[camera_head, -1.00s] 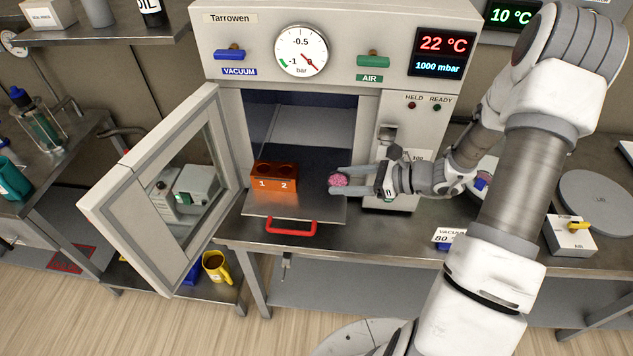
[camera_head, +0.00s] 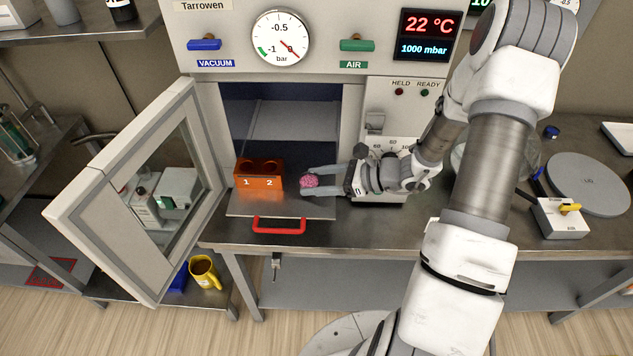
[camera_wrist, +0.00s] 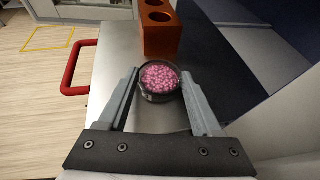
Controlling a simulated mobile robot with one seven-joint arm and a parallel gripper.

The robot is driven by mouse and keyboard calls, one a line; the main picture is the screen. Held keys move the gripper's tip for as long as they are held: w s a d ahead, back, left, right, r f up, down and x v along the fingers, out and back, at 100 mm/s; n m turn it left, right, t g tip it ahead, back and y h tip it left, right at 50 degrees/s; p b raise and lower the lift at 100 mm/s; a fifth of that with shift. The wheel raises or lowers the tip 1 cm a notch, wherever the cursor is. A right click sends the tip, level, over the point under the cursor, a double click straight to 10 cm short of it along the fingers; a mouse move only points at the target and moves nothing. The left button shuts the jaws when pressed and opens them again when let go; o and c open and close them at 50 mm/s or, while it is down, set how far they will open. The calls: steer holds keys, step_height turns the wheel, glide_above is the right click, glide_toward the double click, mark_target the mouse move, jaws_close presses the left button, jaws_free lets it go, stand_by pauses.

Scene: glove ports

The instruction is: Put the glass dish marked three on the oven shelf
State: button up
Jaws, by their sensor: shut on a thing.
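A small round glass dish (camera_wrist: 160,81) full of pink beads is between the fingers of my gripper (camera_wrist: 161,95). No number shows on it in these views. In the head view the pink contents (camera_head: 310,181) show between the fingertips of my gripper (camera_head: 309,181), over the right part of the oven shelf (camera_head: 240,205). The shelf, a flat metal plate with a red handle (camera_head: 279,229), sticks out of the open oven. I cannot tell whether the dish touches the shelf.
An orange block (camera_head: 259,174) with round holes marked 1 and 2 stands on the shelf left of the dish; it also shows in the wrist view (camera_wrist: 160,35). The oven door (camera_head: 120,200) stands open at the left. The shelf front is clear.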

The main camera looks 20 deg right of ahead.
steer(key=o, duration=1)
steer(key=shift+f, duration=0.1)
steer(key=shift+o, duration=0.2)
steer(key=shift+s+d+r, duration=0.1)
steer(key=shift+d+r, duration=0.1)
steer(key=shift+r, duration=0.1)
steer(key=v, duration=1.1)
steer(key=shift+d, duration=0.2)
steer(key=shift+s+r, duration=0.1)
